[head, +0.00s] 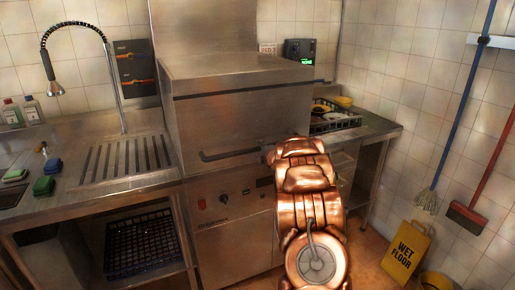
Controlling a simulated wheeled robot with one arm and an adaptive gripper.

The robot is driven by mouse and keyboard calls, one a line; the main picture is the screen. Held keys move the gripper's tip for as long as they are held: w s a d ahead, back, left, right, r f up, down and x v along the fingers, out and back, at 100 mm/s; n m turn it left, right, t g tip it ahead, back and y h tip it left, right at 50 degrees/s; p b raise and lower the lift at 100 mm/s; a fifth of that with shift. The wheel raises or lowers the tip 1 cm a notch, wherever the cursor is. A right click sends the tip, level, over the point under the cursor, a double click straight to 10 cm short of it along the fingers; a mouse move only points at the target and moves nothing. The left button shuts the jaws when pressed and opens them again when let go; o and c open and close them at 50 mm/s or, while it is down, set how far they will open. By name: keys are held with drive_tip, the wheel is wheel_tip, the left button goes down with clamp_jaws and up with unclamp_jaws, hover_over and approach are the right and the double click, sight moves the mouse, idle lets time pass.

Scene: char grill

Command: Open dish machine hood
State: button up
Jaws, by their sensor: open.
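The dish machine hood (235,122) is a steel box, and it is down on the machine's base. Its dark bar handle (228,155) runs across the lower front of the hood. My copper arm reaches up from the bottom of the head view toward the right end of the handle. My gripper (269,156) shows only as a small dark part at the arm's far end, beside the handle's right end. It is open, and the arm hides most of it. I cannot tell whether it touches the handle.
The control panel (225,203) is below the hood. A sink counter (75,205) with a tall spray tap (108,75) stands left. On the right are a dish rack (335,122) on a side counter, a mop (460,105) and a yellow wet floor sign (406,251).

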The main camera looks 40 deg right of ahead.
drive_tip(key=shift+x, duration=1.05)
drive_tip(key=shift+s, duration=0.1)
drive_tip(key=shift+c, duration=0.4)
clamp_jaws()
drive_tip(key=shift+f, duration=0.1)
